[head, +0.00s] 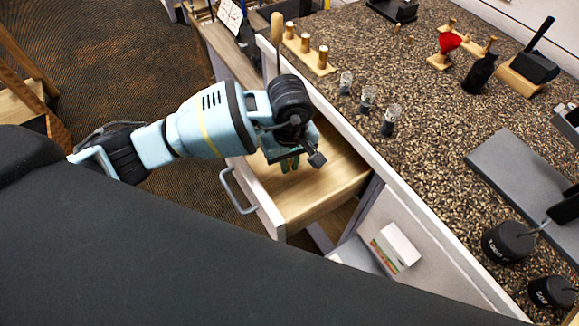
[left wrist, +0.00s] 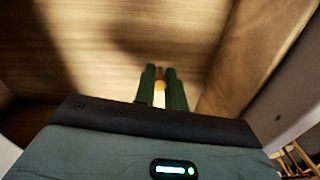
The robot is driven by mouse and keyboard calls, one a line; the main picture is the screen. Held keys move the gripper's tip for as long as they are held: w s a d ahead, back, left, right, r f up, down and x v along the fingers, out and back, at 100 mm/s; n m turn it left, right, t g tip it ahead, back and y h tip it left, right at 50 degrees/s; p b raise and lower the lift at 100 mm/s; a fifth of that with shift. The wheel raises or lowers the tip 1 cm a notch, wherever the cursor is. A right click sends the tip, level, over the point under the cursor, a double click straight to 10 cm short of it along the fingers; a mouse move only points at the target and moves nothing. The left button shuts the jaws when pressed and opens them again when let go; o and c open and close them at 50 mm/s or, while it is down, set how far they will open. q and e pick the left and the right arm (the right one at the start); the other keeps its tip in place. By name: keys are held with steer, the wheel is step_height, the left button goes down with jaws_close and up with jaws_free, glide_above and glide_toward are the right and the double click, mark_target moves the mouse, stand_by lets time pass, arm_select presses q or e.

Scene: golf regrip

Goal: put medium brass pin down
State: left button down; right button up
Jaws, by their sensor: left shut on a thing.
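My left gripper (head: 290,163) reaches down into the open drawer (head: 325,185) in the head view. In the left wrist view its two green fingers (left wrist: 162,88) are shut on a small brass-coloured pin (left wrist: 159,95), above the bare wooden drawer floor (left wrist: 110,35). Only part of the pin shows between the fingers. I cannot tell whether its lower end touches the floor. In the head view the pin is hidden by the wrist and fingers. My right gripper is not in view.
The drawer's walls surround the gripper, and its front has a metal handle (head: 236,192). On the speckled counter beside it stand a wooden block (head: 322,69) with several brass-topped pegs and small glass jars (head: 367,99). A white box (head: 397,246) lies below, right of the drawer.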

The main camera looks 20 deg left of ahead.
arm_select(q)
step_height(320, 180, down, 2)
steer(key=shift+f, duration=0.35)
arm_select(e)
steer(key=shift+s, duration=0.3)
arm_select(q)
steer(key=shift+f, duration=0.1)
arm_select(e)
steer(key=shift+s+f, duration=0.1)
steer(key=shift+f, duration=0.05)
arm_select(q)
steer(key=shift+f, duration=0.15)
steer(key=c, duration=1.5)
jaws_free()
steer(key=shift+o, duration=0.2)
